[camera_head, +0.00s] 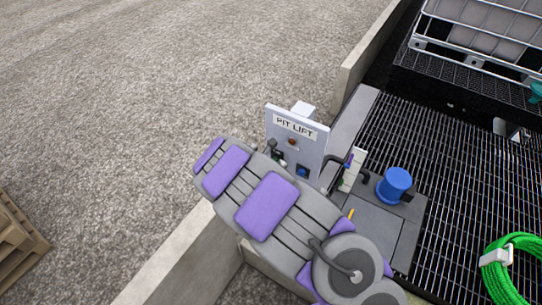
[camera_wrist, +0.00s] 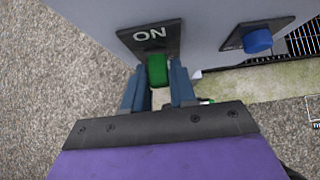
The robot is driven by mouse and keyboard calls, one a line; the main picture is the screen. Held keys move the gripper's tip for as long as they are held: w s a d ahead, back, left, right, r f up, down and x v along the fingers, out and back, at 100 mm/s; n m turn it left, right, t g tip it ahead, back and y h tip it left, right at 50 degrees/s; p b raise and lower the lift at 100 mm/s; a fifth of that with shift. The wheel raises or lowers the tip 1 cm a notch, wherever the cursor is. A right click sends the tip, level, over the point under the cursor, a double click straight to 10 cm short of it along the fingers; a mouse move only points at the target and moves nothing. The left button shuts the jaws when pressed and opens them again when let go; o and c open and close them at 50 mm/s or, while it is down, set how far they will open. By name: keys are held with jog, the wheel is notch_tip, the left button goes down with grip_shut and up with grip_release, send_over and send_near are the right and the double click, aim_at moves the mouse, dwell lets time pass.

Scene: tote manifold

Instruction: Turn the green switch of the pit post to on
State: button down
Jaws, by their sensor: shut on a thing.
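The pit post is a grey-white panel (camera_head: 297,142) labelled "PIT LIFT" in the head view, standing by the low wall. The green switch (camera_wrist: 157,70) shows in the wrist view, below the word "ON" on a dark plate (camera_wrist: 150,38). My gripper (camera_wrist: 162,82) is at the switch, its two blue-grey fingers on either side of it and shut on it. In the head view my arm hides part of the post's lower left, and the fingers are too small there to make out clearly.
A blue knob (camera_wrist: 257,40) sits right of the switch. A low concrete wall (camera_head: 172,262) runs beside the post. Right of it lie a metal grating (camera_head: 450,180), a blue pump (camera_head: 394,184) and a green hose (camera_head: 500,270).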

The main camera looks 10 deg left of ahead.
jog(key=shift+w+a+r+g+y+p, duration=0.15)
jog(key=shift+r+g+y+p, duration=0.2)
jog(key=shift+g+p, duration=0.9)
jog(key=shift+t+p, duration=0.4)
jog(key=shift+t, duration=0.05)
jog(key=c, duration=1.3)
grip_release()
jog(key=shift+c, duration=0.2)
jog(key=o, duration=0.3)
jog(key=shift+w+f, duration=0.1)
jog(key=shift+f, duration=0.05)
jog(key=shift+o, duration=0.2)
jog(key=shift+s, duration=0.2)
jog(key=shift+s+r, duration=0.1)
jog(key=shift+r, duration=0.25)
jog(key=b+v, duration=0.1)
jog(key=v, duration=1.5)
jog(key=shift+a, duration=0.35)
jog(key=shift+s+r, duration=0.1)
